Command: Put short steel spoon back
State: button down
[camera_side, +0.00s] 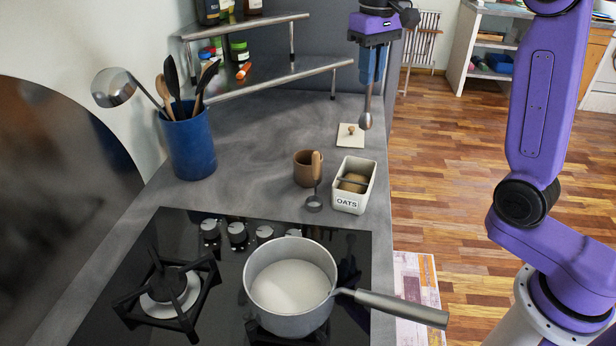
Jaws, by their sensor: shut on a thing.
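My gripper (374,68) is at the top centre, pointing down and shut on a short steel spoon (367,112). The spoon hangs upright with its bowl at the bottom, above the right edge of the counter near the square lid. Its upper handle is partly hidden between the fingers. A brown cup (302,173) stands on the counter below and to the left of the spoon. A blue crock (189,150) at the left holds a ladle and several dark and wooden utensils.
A white OATS canister (348,201) stands open beside the cup, its lid (350,130) behind. A wooden-handled scoop (315,202) is in front of the cup. A milk-filled saucepan (290,316) sits on the hob, handle rightward. A metal shelf (275,82) stands behind.

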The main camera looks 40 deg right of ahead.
jog(key=shift+w+a+f, duration=0.95)
jog(key=shift+w+a, duration=2.7)
jog(key=shift+w, duration=1.85)
notch_tip(320, 180, down, 15)
jog(key=c, duration=1.1)
grip_release()
notch_tip(320, 180, up, 12)
jog(key=shift+r, duration=0.15)
